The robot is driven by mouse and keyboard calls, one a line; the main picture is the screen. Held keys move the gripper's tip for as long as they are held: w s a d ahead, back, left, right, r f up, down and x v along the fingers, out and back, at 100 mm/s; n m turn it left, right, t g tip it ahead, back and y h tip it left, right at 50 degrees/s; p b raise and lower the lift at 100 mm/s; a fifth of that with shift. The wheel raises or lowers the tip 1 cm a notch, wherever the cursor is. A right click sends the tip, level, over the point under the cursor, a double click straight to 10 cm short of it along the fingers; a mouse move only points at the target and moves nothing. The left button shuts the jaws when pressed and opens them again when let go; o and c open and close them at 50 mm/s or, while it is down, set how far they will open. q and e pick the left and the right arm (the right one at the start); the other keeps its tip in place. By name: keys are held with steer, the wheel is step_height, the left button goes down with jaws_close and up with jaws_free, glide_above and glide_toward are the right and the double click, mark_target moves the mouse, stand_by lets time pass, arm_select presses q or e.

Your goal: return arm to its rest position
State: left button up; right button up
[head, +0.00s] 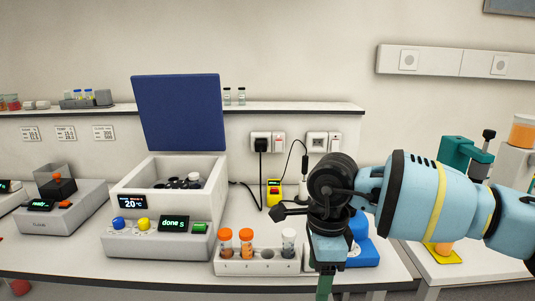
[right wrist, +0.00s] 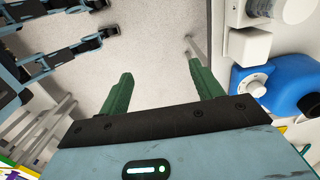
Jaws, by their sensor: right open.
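My right arm (head: 420,190) reaches in from the right in the head view, its wrist bent downward in front of the bench. The right gripper (head: 324,288) points down at the bottom edge, with its tips cut off. In the right wrist view the right gripper (right wrist: 160,85) has its two green fingers wide apart, with nothing between them but pale floor below. My left gripper does not show in the head view.
A white rack (head: 262,267) with orange-capped tubes stands left of my right wrist. A blue device (head: 362,250) is partly hidden behind it. A centrifuge (head: 160,225) with its blue lid (head: 180,112) raised stands further left. Open floor lies before the bench.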

steer(key=s+a+f+g+y, duration=0.4)
steer(key=s+a+f+y, duration=0.15)
steer(key=s+a, duration=0.45)
steer(key=s+a+r+m+g+y, duration=0.15)
steer(key=s+a+m+y, duration=0.45)
steer(key=a+m+y, duration=0.65)
steer(key=w+d+f+m+t+h, duration=0.2)
steer(key=d+f+m+t+h, duration=0.2)
steer(key=d+f+m+t, duration=0.85)
steer(key=w+d+f+m+t+h, duration=0.1)
steer(key=d+f+m+t+h, duration=0.6)
steer(key=m, duration=1)
steer(key=s+d+f+m+g+h, duration=0.3)
steer(key=s+d+f+m, duration=0.35)
steer(key=s, duration=0.55)
steer(key=s+d+f+m+g+h, duration=0.35)
steer(key=s+d+f, duration=0.35)
steer(key=s+f, duration=0.4)
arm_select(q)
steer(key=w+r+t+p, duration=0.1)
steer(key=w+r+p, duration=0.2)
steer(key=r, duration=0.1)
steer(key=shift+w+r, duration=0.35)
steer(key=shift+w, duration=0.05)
arm_select(e)
steer(key=w+r+t, duration=0.1)
steer(key=w+r, duration=0.2)
steer(key=r, duration=0.3)
steer(key=shift+w+d+y, duration=0.15)
steer(key=shift+y, duration=0.3)
